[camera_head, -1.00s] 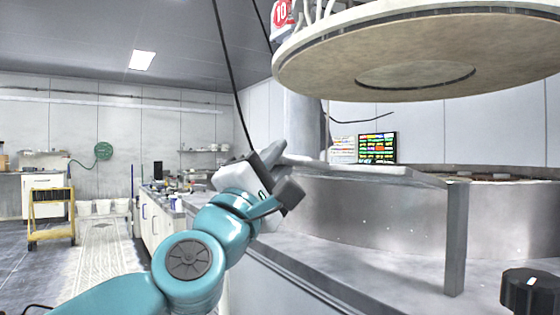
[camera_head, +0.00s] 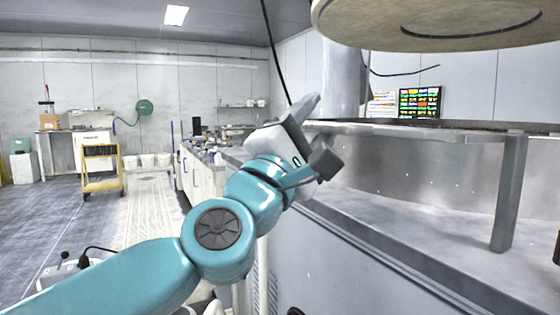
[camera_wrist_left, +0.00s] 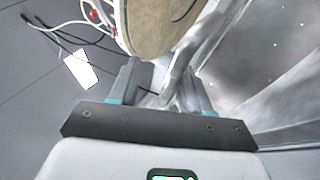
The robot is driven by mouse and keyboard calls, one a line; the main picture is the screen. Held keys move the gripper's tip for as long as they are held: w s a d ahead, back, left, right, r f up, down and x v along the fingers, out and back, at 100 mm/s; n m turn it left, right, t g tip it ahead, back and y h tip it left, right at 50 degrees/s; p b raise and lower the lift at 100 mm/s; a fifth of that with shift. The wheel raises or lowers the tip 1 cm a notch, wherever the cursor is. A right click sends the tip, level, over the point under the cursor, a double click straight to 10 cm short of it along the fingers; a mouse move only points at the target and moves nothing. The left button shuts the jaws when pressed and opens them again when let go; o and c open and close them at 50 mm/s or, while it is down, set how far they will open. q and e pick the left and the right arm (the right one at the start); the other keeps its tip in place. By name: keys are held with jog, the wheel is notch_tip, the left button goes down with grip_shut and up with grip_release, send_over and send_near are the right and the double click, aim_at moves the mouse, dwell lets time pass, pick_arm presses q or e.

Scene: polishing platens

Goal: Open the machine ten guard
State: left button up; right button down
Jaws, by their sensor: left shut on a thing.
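The machine guard shows in the head view as a thin grey top rail (camera_head: 410,129) with a grey upright post (camera_head: 508,192) at its right end. My left gripper (camera_head: 316,122) is at the left end of this rail. In the left wrist view, my left gripper (camera_wrist_left: 166,84) is shut with a pale grey bar (camera_wrist_left: 182,68) between its two fingers. The bar appears to be part of the guard; the exact contact is partly hidden by the fingers. My right gripper is in neither view.
The round beige polishing head (camera_head: 440,22) hangs above the machine. A grey column (camera_head: 343,80) stands behind my left gripper.

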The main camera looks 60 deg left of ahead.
pick_arm(q)
jog(key=p+v, duration=0.6)
jog(key=v, duration=0.7)
jog(key=shift+s, duration=0.45)
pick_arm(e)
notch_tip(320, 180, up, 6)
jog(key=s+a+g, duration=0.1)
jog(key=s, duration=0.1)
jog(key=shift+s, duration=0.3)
pick_arm(q)
jog(key=shift+r, duration=0.1)
